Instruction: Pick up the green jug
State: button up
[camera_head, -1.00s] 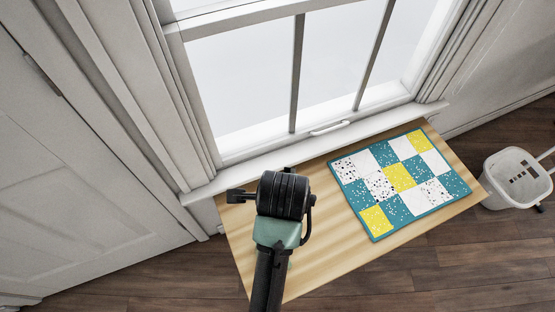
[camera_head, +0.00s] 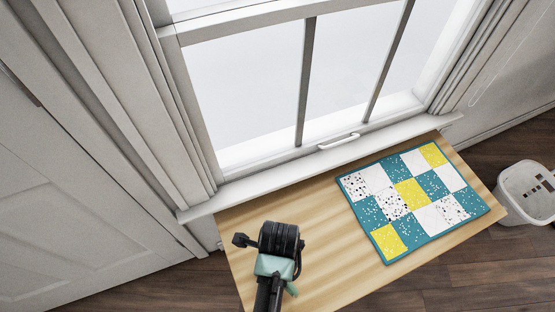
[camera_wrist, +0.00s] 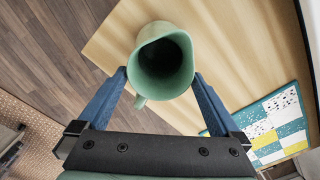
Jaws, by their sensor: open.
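The green jug (camera_wrist: 165,62) shows in the wrist view near the top middle, its dark round opening facing the camera. My gripper (camera_wrist: 160,76) is open, with one blue finger on each side of the jug. The fingertips are near its sides; I cannot tell if they touch. In the head view my arm's end is over the left part of the wooden table, and my fingers are hidden. A green bit (camera_head: 292,290) shows beside my arm; I cannot tell whether it is the jug.
The wooden table (camera_head: 330,245) stands under a window with a white sill (camera_head: 320,160). A patchwork mat (camera_head: 430,218) in teal, white and yellow lies on its right part. A white bin (camera_head: 528,190) stands on the floor at the right. The table between arm and mat is clear.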

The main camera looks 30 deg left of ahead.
notch_tip(320, 180, down, 4)
jog(key=shift+f+b, duration=0.15)
jog(key=shift+b, duration=0.45)
jog(key=c, duration=1.3)
jog(key=shift+c, duration=0.9)
